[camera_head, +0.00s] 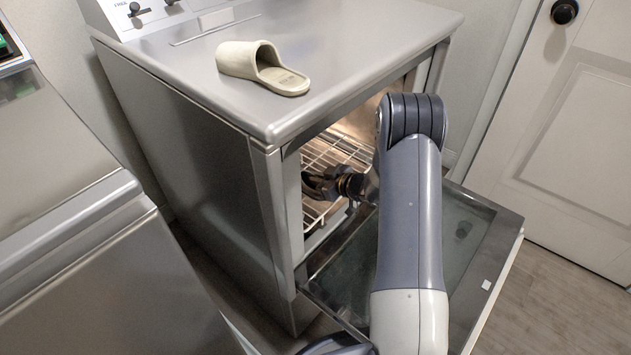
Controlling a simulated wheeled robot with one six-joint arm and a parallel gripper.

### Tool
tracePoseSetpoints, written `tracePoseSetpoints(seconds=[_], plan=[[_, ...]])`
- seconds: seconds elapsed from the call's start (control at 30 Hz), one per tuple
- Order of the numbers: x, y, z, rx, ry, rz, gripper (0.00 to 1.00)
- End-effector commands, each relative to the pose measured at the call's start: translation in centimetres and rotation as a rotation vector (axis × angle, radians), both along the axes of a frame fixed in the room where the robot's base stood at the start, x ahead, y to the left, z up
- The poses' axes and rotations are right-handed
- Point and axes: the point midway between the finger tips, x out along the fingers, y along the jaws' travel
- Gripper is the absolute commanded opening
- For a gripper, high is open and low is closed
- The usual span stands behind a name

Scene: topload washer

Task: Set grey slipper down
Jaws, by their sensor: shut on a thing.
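My gripper (326,184) is inside the open compartment of the grey appliance (190,140), just above the wire rack (335,152). It is shut on a small dark thing, which I take to be the grey slipper (313,186). The slipper's outline merges with the dark fingers, and I cannot tell whether it touches the rack. A beige slipper (240,60) lies on the appliance's top near the front edge, apart from my gripper.
The appliance's door (350,275) hangs open and low, with my arm above it. The compartment's side wall and top edge are close to my gripper. Another grey appliance (90,270) stands at left. A white door (575,130) is at right.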

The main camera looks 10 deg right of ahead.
Motion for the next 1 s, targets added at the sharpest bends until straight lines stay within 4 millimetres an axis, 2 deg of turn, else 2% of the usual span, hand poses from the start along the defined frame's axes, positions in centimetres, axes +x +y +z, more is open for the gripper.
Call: tracePoseSetpoints(seconds=[0.33,0.37,0.63,0.93,1.0], plan=[[0.05,-0.01,-0.42,0.0,-0.002,0.0,0.0],[0.05,-0.01,-0.42,0.0,-0.002,0.0,0.1],[0.05,-0.01,-0.32,0.0,-0.002,0.0,0.31],[0.06,-0.01,0.2,0.0,-0.002,0.0,0.31],[-0.51,-0.59,0.42,0.0,0.0,-0.003,0.31]])
